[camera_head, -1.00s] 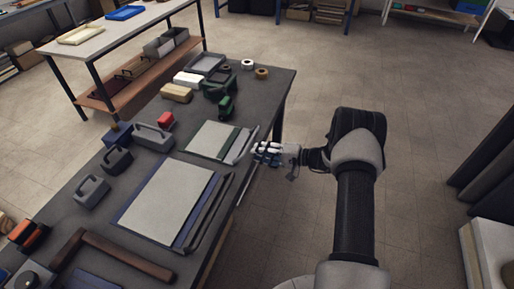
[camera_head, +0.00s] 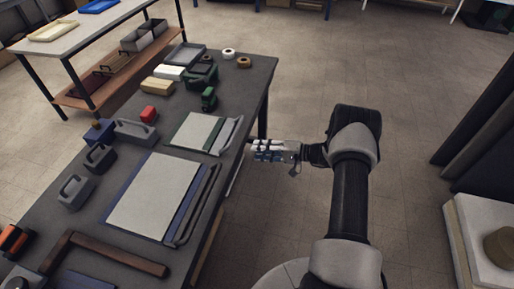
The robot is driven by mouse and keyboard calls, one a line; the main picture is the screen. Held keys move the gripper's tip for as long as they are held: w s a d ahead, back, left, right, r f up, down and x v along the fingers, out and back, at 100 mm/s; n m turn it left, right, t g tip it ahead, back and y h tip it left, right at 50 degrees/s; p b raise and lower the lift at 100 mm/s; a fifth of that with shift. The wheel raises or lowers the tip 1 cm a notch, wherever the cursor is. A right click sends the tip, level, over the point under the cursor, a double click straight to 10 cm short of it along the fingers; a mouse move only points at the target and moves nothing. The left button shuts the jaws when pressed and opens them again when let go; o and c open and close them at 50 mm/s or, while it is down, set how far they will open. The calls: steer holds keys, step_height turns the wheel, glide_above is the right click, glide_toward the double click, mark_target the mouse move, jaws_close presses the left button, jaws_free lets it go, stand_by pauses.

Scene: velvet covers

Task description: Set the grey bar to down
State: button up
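A light grey bar (camera_head: 230,135) lies along the right edge of a small pale board with a green strip (camera_head: 198,131), near the table's right edge. A larger pale board with a blue strip (camera_head: 155,195) is nearer and has a darker grey bar (camera_head: 199,204) along its right side. I cannot tell for sure which bar is meant, nor how far either is raised. My gripper (camera_head: 252,150) is just off the table's right edge, right of the small board and apart from both bars. Its fingers are too small to tell open from shut.
A pale block stack (camera_head: 478,238) stands at the right. The floor between is clear.

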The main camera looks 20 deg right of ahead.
steer(key=s+d+f, duration=0.5)
steer(key=d, duration=0.1)
steer(key=shift+s+d+f, duration=0.15)
steer(key=shift+d+f, duration=0.2)
steer(key=shift+d, duration=0.05)
stand_by(0.7)
steer(key=v, duration=1.2)
steer(key=shift+s+a, duration=0.1)
stand_by(0.3)
